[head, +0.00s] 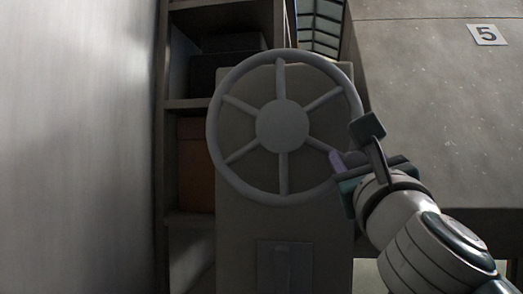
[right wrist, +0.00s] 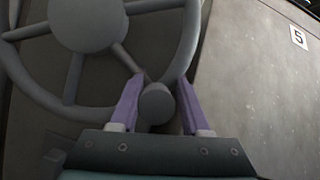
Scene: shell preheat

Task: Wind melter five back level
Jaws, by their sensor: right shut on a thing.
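A grey spoked handwheel (head: 283,126) stands upright on the front of a grey pedestal (head: 240,225). It also shows in the right wrist view (right wrist: 85,22). Melter five is the large grey body (head: 440,110) at the right, with a white label reading 5 (head: 487,35); the label shows in the right wrist view too (right wrist: 298,37). My right gripper (head: 345,160) is at the wheel's lower right rim. Its purple fingers are shut on the wheel's round knob (right wrist: 156,104), one on each side. My left gripper is in neither view.
A shelf unit (head: 188,104) with a dark box (head: 225,66) and an orange-brown box (head: 196,165) stands behind the wheel at the left. A pale wall panel (head: 80,140) fills the far left. The melter's side is close to my right arm.

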